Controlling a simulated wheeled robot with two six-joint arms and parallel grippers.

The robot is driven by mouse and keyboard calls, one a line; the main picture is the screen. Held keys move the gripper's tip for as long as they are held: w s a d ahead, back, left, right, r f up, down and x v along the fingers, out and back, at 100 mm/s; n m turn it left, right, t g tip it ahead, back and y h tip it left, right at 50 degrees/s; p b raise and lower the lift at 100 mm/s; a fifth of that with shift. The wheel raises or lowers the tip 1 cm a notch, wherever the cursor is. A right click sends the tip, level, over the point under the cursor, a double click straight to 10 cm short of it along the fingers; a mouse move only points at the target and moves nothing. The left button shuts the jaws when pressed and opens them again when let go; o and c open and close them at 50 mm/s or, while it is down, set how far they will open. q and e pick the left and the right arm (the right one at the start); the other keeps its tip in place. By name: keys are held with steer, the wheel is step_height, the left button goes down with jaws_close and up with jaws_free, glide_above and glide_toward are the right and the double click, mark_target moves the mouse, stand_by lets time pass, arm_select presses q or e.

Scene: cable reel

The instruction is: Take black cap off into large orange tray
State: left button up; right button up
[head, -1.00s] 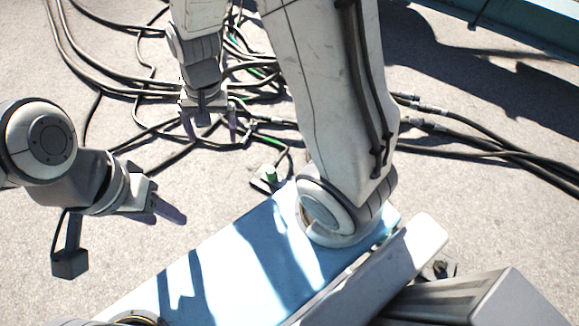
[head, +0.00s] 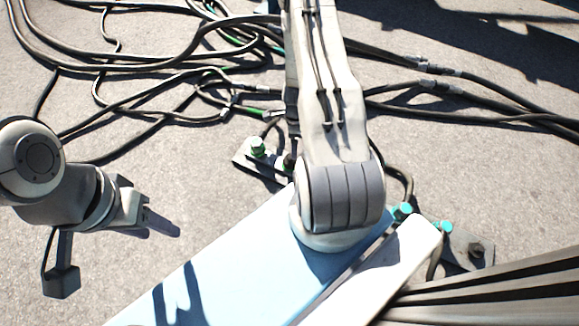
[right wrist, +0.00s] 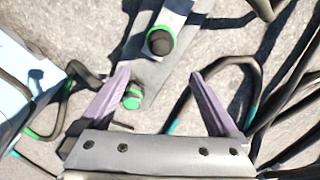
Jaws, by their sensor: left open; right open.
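In the right wrist view, a black round cap (right wrist: 160,41) with a green ring sits on a grey plate (right wrist: 146,72), beyond the fingertips. My left gripper (head: 158,222) is open and empty, over bare ground at the left. I see no large orange tray in either view.
In the head view, black cables (head: 170,75) tangle across the ground behind. A plate with a green-topped fitting (head: 257,147) lies left of my right arm. Another plate (head: 462,246) with a teal fitting lies at the right. Open ground surrounds my left gripper.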

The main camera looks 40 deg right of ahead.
mark_target(290, 156)
step_height(290, 156, down, 5)
steer(key=b, duration=0.5)
steer(key=shift+f, duration=0.2)
steer(key=f+b, duration=0.2)
steer(key=f, duration=0.1)
steer(key=w+a+f+b, duration=0.1)
steer(key=shift+w+a+f, duration=0.1)
steer(key=shift+f, duration=0.1)
steer(key=shift+f+b, duration=0.4)
steer(key=shift+b, duration=0.2)
steer(key=shift+r, duration=0.1)
jaws_close()
